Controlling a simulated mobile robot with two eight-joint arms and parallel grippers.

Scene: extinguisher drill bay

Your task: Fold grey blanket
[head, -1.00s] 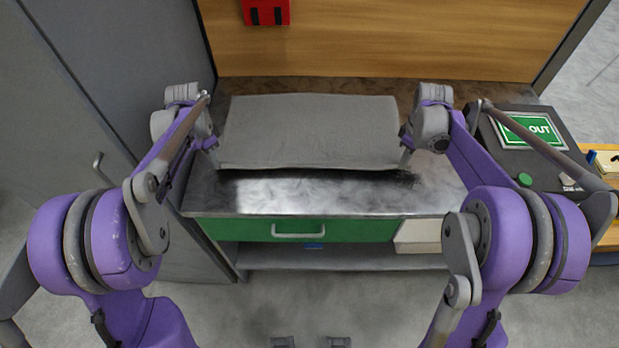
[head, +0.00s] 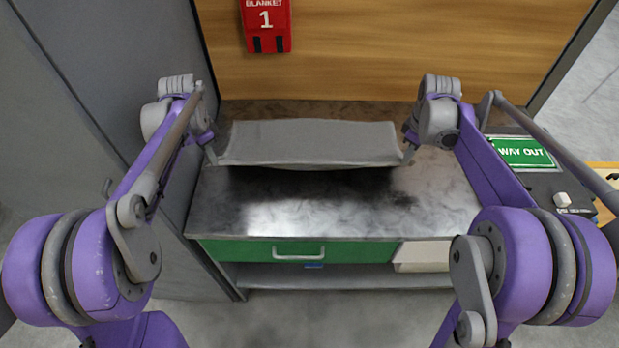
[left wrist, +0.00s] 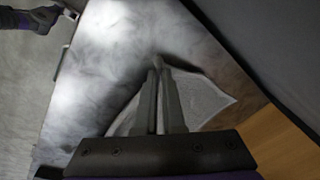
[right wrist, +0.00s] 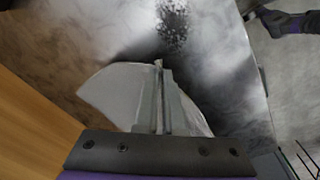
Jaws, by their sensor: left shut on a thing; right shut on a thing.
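The grey blanket (head: 310,142) is a wide rectangle at the back of the metal worktop. Its front edge is lifted and casts a dark shadow on the worktop in front of it. My left gripper (head: 211,158) is shut on the blanket's left front corner. My right gripper (head: 408,155) is shut on its right front corner. The left wrist view shows the cloth (left wrist: 208,100) spreading out from the shut fingers, and the right wrist view shows the cloth (right wrist: 112,92) on both sides of the fingers. The blanket's far underside is hidden.
The metal worktop (head: 330,210) is clear in front of the blanket. A green drawer (head: 250,250) is below it. A red pouch (head: 266,25) hangs on the wooden back panel. A grey cabinet stands at left. A dark box with a WAY OUT sign (head: 521,152) stands at right.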

